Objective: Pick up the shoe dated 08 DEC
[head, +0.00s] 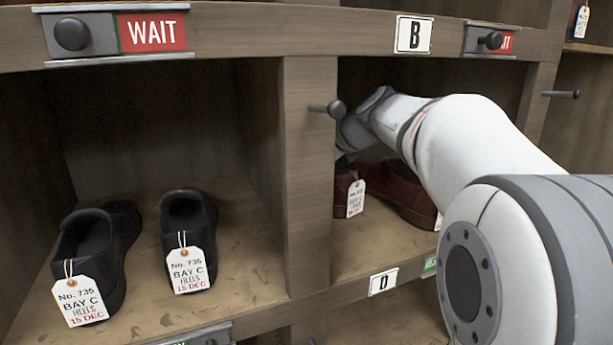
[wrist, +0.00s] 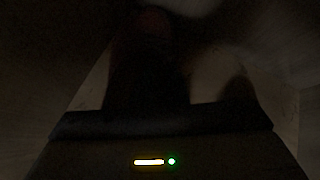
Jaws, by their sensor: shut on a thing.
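A pair of dark red shoes stands in the right compartment in the head view: the left shoe (head: 342,190) and the right shoe (head: 400,192), partly behind my arm. The left shoe's white tag (head: 356,198) is too small to read surely. A second tag (head: 438,221) is mostly covered by my arm. My gripper (wrist: 160,122) is a dark bar low in the wrist view, shut on a dark, faintly reddish shape (wrist: 150,25), seemingly one of these shoes. The wrist view is too dark to tell which. In the head view my gripper is hidden inside the compartment.
Two black shoes (head: 97,240) (head: 188,235) tagged BAY C, 15 DEC stand in the left compartment. A wooden divider (head: 308,180) with a dark peg (head: 327,109) separates the compartments. Another peg (head: 562,94) sticks out at the right. Signs read WAIT (head: 152,32) and B (head: 413,35).

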